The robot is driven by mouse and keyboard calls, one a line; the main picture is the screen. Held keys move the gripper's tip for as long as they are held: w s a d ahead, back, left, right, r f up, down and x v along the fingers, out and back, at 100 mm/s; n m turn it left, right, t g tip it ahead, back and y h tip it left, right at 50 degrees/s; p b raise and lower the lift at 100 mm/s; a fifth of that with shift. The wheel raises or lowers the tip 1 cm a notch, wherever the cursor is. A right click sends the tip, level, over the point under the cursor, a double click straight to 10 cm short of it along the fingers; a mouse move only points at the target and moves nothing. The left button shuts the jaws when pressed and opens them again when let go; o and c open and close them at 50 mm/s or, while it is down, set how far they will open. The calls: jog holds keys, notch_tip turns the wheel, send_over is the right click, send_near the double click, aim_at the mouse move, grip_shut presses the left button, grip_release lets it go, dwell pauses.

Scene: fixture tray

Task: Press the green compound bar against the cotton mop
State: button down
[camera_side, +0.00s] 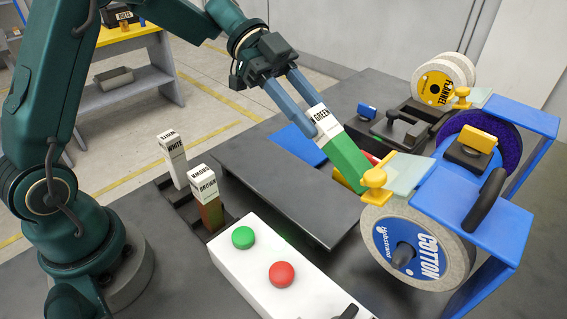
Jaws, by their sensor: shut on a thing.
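The green compound bar (346,156) has a white sleeve marked GREEN. My gripper (309,119) is shut on the sleeve end and holds the bar tilted, its green end down and to the right. The cotton mop (397,245) is a pale wheel with a blue label marked COTTON, at the right. The bar's green end is close to the mop's upper left, near a yellow knob (375,179). I cannot tell whether the bar touches the mop.
White (173,160) and brown (208,201) bars stand in a dark rack. A white box carries green (243,237) and red (281,274) buttons. Blue guards (472,212) cover the wheels. A flannel wheel (437,86) stands behind. The dark plate (270,185) is clear.

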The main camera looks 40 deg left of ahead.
jog(key=shift+x, duration=0.9)
dwell(1.7)
jog(key=shift+a+r, duration=0.1)
jog(key=shift+a, duration=0.05)
dwell(2.0)
jog(key=shift+v, duration=1.65)
jog(key=shift+a, duration=2)
notch_tip(320, 180, up, 8)
